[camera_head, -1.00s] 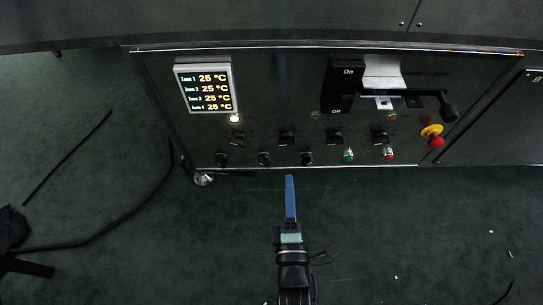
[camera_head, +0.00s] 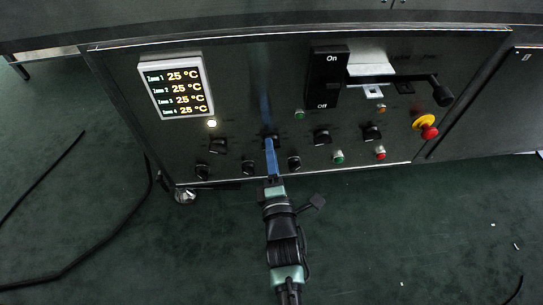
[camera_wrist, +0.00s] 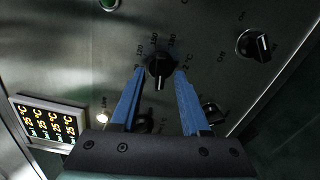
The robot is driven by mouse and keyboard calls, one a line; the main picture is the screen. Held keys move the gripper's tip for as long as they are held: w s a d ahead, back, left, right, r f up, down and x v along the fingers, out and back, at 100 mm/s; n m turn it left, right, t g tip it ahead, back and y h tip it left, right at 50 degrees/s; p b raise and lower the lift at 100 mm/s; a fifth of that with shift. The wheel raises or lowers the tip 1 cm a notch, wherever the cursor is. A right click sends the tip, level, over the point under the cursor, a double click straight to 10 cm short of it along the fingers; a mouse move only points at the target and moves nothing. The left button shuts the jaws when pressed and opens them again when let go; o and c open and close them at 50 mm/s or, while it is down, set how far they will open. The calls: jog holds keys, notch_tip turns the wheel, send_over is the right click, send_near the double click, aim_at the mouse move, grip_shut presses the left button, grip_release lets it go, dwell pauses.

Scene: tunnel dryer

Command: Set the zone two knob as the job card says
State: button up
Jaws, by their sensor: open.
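The black rotary knob (camera_wrist: 158,66) in the wrist view has a printed temperature scale around it. Its grip points toward the bottom of the picture. My gripper (camera_wrist: 160,74) is open, with its blue fingertips on either side of this knob; whether they touch it I cannot tell. In the head view my gripper (camera_head: 269,143) reaches the second knob from the left in the upper row and mostly hides it. No label naming zone two is legible. The display (camera_head: 177,88) shows zones 1 to 4, each at 25 °C. No job card is readable.
Other knobs stand close by, including an upper-left one (camera_head: 218,146) and one with ON and OFF marks (camera_wrist: 253,45). A green button (camera_head: 338,157), a red button (camera_head: 380,153), a large lever handle (camera_head: 441,91) and a red-and-yellow emergency stop (camera_head: 427,127) lie to the right.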

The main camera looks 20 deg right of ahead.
jog(key=shift+w, duration=0.15)
jog(key=shift+c, duration=0.2)
grip_shut()
jog(key=shift+m, duration=0.4)
jog(key=m+p, duration=0.2)
jog(key=m, duration=0.5)
jog(key=m+p, duration=0.1)
jog(key=m, duration=0.7)
jog(key=m+p, duration=0.2)
jog(key=m, duration=0.5)
jog(key=shift+d+r+m+p, duration=0.15)
jog(key=shift+d+m+p, duration=0.1)
jog(key=shift+m+p, duration=0.15)
